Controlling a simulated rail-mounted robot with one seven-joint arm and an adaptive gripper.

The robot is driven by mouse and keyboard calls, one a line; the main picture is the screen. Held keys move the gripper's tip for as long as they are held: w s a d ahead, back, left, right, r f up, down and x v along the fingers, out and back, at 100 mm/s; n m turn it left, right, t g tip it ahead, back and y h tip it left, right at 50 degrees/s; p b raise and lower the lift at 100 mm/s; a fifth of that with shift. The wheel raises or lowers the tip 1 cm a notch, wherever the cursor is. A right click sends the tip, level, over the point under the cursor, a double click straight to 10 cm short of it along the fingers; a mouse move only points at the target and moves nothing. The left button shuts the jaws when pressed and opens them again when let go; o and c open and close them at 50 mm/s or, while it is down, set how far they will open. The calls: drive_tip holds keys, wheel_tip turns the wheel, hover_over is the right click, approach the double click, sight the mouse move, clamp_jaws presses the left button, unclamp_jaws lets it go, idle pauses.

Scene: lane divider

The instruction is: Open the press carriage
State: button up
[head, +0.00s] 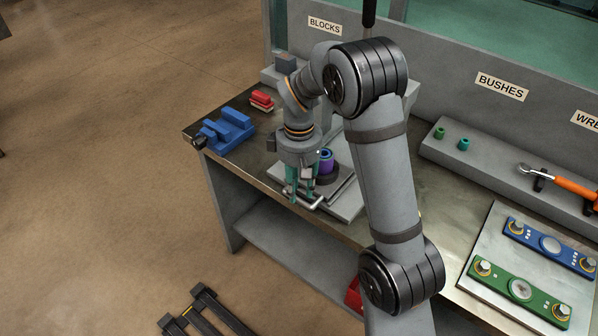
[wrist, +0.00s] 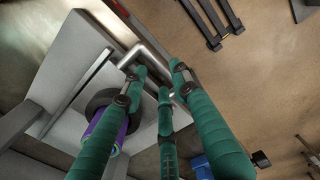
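The press carriage (head: 343,201) is a grey plate on the bench, with a dark ring and a purple bush (head: 325,163) on it. The bush also shows in the wrist view (wrist: 104,130). A silver bar handle (head: 309,204) is at the carriage's front edge. In the wrist view the handle (wrist: 152,52) runs close to the fingertips. My gripper (head: 298,194) points down at the handle, its green fingers (wrist: 162,82) spread apart around or just above the bar. I cannot tell whether they touch it. My arm hides part of the press behind.
A blue vise-like block (head: 228,128) and red blocks (head: 262,100) lie to the left on the bench (head: 262,172). On the right are a tray with blue and green plates (head: 520,290) and an orange-handled wrench (head: 570,187).

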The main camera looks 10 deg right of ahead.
wheel_tip(320, 180, up, 10)
drive_tip(key=shift+r, duration=0.2)
drive_tip(key=shift+f, duration=0.15)
idle(0.4)
wheel_tip(320, 180, down, 12)
drive_tip(key=shift+r, duration=0.25)
drive_tip(key=shift+w+d+f, duration=0.15)
drive_tip(key=shift+w+d, duration=0.1)
drive_tip(key=shift+d, duration=0.05)
